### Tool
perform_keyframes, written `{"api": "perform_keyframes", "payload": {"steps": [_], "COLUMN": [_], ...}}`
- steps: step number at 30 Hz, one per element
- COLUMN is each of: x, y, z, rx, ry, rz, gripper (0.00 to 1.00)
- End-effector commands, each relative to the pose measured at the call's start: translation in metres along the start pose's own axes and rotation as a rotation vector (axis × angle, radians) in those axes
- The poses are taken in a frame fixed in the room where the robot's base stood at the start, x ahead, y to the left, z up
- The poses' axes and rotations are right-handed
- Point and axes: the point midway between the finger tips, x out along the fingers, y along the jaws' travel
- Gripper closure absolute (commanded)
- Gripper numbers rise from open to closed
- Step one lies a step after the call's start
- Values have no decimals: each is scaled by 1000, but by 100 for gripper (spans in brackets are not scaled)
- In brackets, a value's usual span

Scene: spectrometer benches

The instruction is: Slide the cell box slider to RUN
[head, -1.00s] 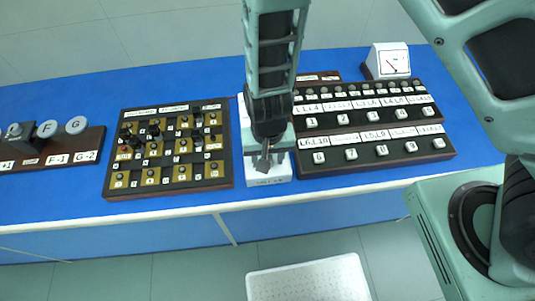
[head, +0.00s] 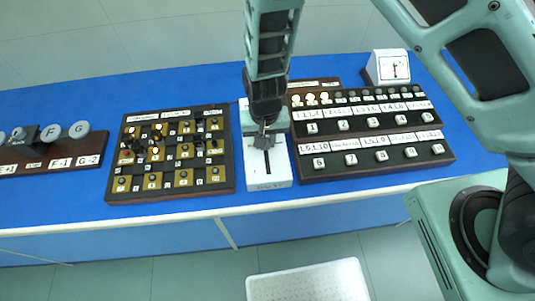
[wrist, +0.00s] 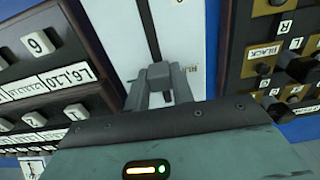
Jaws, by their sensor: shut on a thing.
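The cell box (head: 277,172) is a narrow white box between two dark panels on the blue bench. A dark slot runs lengthwise in its top, bare on the near side of my gripper. My gripper (head: 264,141) is over the far part of the box and shut on the slider. In the wrist view my gripper (wrist: 160,84) has its fingers closed around a small dark slider knob (wrist: 158,71) on the slot. The white cell box top (wrist: 181,32) shows there too. A label beside the fingers is partly hidden, and the near-end label is too small to read surely.
A plugboard panel (head: 112,184) with brass squares stands close on the left. A key panel (head: 310,173) with numbered white keys stands close on the right, with several lamps lit. A white meter (head: 392,68) stands behind it. Blue bench (head: 180,90) is free behind the plugboard.

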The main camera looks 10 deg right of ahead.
Motion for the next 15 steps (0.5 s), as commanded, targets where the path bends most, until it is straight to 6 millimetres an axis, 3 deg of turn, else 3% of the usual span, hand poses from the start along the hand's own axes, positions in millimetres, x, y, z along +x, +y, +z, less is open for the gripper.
{"api": "perform_keyframes", "payload": {"steps": [3, 12, 13, 15], "x": [0, 0, 0, 0], "y": [0, 0, 0, 0], "z": [-10, -10, -10, -10], "rx": [1, -1, -1, -1], "ry": [-3, -6, -6, -5], "rz": [1, 2, 1, 1], "gripper": [100, 100, 68, 55]}}
